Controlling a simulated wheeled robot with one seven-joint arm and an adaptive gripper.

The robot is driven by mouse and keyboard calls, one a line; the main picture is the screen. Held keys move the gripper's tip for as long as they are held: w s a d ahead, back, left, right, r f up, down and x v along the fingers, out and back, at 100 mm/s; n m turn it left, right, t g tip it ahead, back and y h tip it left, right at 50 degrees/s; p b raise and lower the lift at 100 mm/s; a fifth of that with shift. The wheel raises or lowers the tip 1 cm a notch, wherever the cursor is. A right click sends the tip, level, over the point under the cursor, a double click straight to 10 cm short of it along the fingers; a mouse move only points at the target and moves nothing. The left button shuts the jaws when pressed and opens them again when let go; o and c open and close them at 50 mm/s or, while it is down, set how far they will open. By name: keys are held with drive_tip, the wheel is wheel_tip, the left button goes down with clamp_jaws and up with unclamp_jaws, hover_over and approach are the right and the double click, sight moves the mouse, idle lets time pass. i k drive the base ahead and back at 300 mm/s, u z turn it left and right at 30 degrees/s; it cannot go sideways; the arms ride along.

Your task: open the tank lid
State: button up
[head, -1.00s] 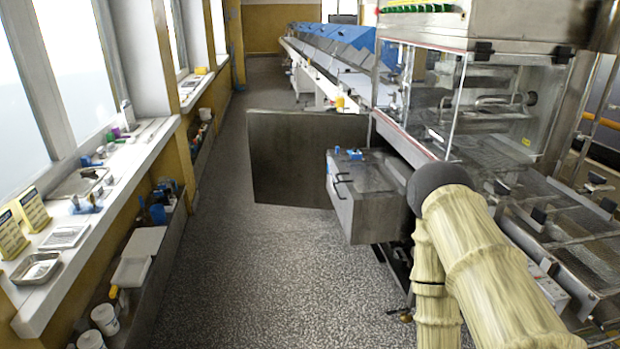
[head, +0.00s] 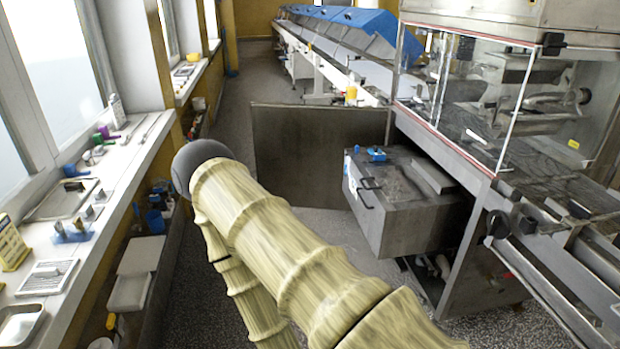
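The grey metal tank (head: 412,212) stands low beside the enrober machine, right of the picture's middle. Its top, the lid (head: 400,178), looks closed and lies flat. A blue fitting (head: 376,154) sits at its far left corner, and dark handles (head: 366,190) show on its left face. My arm, in a cream ribbed cover, reaches from the bottom right to a dark rounded end at the left, well left of the tank. No gripper fingers show.
A dark upright panel (head: 305,160) stands behind the tank. The glass-walled machine (head: 480,90) rises at the right. A window sill (head: 75,215) with several small items runs along the left. Speckled floor is free beyond my arm.

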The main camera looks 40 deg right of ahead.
sight(397, 183)
drive_tip(key=z, duration=0.05)
drive_tip(key=i, duration=0.9)
drive_tip(key=z, duration=0.7)
drive_tip(key=i, duration=0.5)
drive_tip(key=z, duration=0.45)
